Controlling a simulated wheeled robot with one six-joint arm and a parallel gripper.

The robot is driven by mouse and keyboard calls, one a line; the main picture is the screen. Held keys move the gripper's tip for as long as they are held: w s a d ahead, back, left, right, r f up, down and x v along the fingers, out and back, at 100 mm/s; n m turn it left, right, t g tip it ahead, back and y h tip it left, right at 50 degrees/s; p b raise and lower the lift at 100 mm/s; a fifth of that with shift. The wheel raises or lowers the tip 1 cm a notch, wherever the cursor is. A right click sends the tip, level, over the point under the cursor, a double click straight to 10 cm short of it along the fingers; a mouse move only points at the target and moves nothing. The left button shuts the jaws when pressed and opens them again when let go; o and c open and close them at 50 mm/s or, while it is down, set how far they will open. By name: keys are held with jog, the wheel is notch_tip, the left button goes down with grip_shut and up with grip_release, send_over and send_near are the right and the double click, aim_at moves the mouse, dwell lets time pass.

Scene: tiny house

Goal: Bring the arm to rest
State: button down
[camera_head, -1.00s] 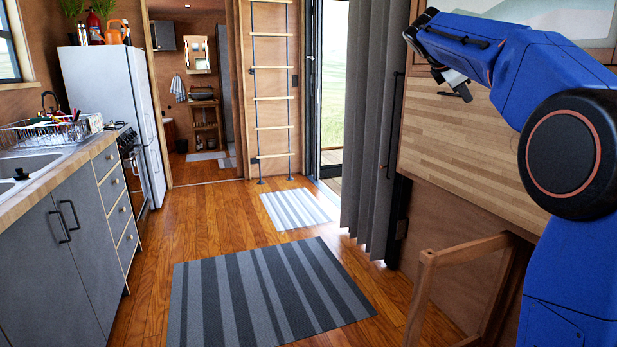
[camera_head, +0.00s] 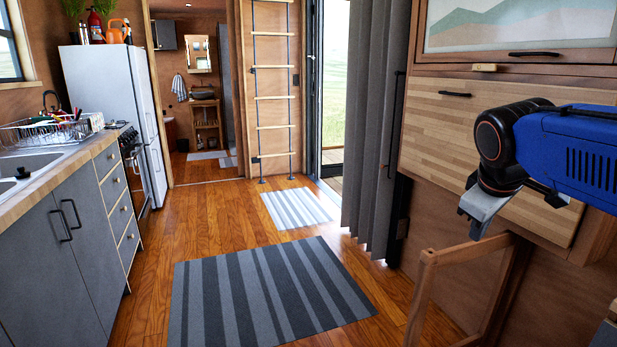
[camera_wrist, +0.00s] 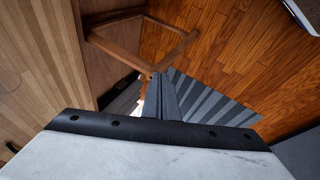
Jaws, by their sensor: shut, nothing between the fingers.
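My arm is blue with black joints and reaches in from the right edge of the head view. My gripper (camera_head: 478,232) is at its end, pointing down, in front of the light wood fold-down panel (camera_head: 440,142) and above the wooden frame stand (camera_head: 425,280). It is shut and holds nothing. In the wrist view my gripper (camera_wrist: 158,85) shows as dark fingers together, with the striped rug and the wooden frame beyond and below them.
A dark striped rug (camera_head: 265,295) and a small pale rug (camera_head: 295,208) lie on the wood floor. The grey curtain (camera_head: 372,120) hangs left of the panel. Kitchen cabinets (camera_head: 60,240) and a white fridge (camera_head: 105,100) line the left. The floor between is clear.

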jog(key=s+a+f+m+y, duration=0.1)
jog(key=s+a+f+m, duration=0.1)
jog(key=s+f, duration=0.6)
jog(key=s+a+f+m+y, duration=0.1)
jog(key=s+a+f+m, duration=0.2)
jog(key=s+f, duration=0.5)
jog(key=shift+a+f+m+g+y, duration=0.3)
jog(key=shift+f+m+y, duration=0.1)
jog(key=shift+f+m, duration=0.1)
